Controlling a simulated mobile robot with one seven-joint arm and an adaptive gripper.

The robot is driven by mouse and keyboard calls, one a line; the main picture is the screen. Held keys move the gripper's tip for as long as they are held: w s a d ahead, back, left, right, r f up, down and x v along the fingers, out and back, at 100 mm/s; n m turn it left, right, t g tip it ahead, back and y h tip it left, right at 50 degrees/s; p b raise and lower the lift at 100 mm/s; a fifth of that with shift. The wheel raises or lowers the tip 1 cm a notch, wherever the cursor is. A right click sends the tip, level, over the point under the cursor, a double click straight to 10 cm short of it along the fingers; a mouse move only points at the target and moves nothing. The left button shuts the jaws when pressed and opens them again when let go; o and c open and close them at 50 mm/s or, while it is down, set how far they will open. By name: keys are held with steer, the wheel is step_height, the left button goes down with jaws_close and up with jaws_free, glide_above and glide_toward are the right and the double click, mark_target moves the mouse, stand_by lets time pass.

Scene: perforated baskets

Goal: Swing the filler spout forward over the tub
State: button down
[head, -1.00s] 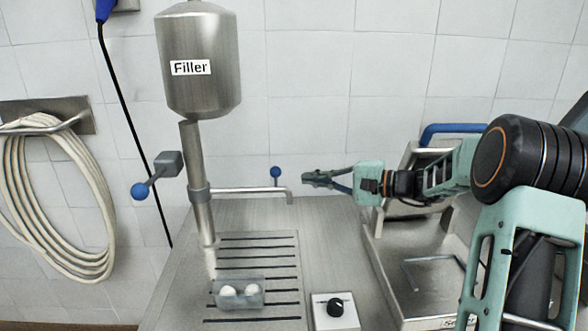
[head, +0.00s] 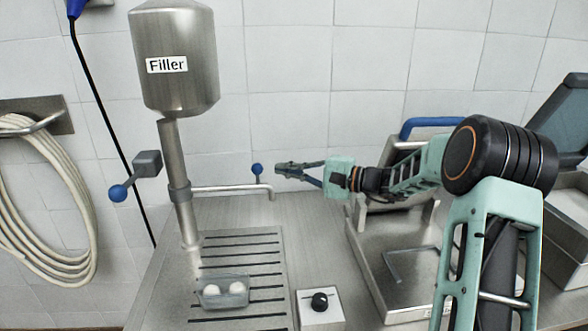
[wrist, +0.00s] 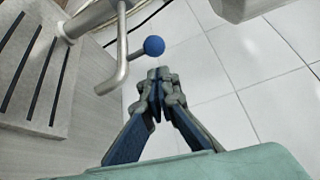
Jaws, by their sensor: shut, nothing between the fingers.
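The filler (head: 182,65) is a steel tank on a slanted pipe. Its spout (head: 228,188) is a thin horizontal pipe pointing right, with a bent-down end and a blue ball knob (head: 257,169) on a short stem. The clear tub (head: 222,302), holding two white balls, sits on the slotted plate at the pipe's foot, left of and nearer than the spout's end. My gripper (head: 278,169) is shut and empty, just right of the knob. In the wrist view the knob (wrist: 154,46) lies just beyond my closed fingertips (wrist: 159,76), seemingly apart; the spout (wrist: 122,60) is to their left.
A blue-knobbed lever (head: 118,192) sticks out left of the pipe. A box with a black dial (head: 320,302) stands right of the tub. A steel tray machine with a blue handle (head: 440,126) stands behind and under my arm. A coiled hose (head: 45,215) hangs at left.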

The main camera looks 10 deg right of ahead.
steer(key=x, duration=0.5)
steer(key=shift+p, duration=0.3)
steer(key=shift+a, duration=0.1)
